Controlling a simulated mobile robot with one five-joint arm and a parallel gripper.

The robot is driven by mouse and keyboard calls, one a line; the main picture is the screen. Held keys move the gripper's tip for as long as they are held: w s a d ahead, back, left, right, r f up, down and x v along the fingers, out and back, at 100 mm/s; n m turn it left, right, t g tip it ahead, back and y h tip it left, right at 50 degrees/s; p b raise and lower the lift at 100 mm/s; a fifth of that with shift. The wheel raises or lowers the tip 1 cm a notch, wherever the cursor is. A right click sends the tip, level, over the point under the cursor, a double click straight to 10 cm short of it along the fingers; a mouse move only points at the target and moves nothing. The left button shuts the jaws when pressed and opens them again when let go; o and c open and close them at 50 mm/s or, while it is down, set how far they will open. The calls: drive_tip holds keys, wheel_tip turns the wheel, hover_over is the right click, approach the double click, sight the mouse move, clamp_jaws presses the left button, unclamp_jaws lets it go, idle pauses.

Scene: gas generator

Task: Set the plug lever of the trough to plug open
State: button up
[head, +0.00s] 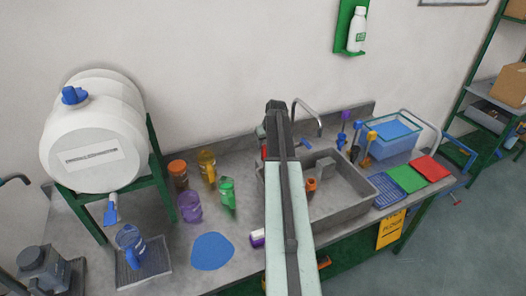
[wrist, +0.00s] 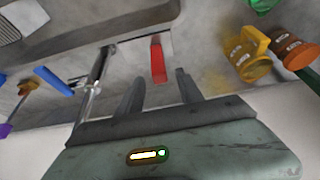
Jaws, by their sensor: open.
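The grey trough (head: 345,211) is set into the bench, with a curved metal tap (head: 305,112) behind it. The tap also shows in the wrist view (wrist: 97,68). A red lever (wrist: 158,61), which looks like the plug lever, stands beside the tap in the wrist view. In the head view only a bit of red (head: 263,150) shows left of my arm. My gripper (wrist: 161,82) is open, its two fingers pointing toward the red lever, which shows between and beyond the tips. No contact is visible. My arm hides part of the trough in the head view.
Blue-handled and purple-handled tools (head: 342,132) and a clear blue bin (head: 390,140) stand at right. A wall (head: 210,60) rises behind the bench.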

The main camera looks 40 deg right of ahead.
sight(264, 151)
drive_tip(key=b+x, duration=0.5)
drive_tip(key=x, duration=0.2)
drive_tip(key=shift+f+b, duration=0.1)
drive_tip(key=shift+b, duration=0.3)
clamp_jaws()
drive_tip(key=shift+s, duration=0.1)
idle(0.7)
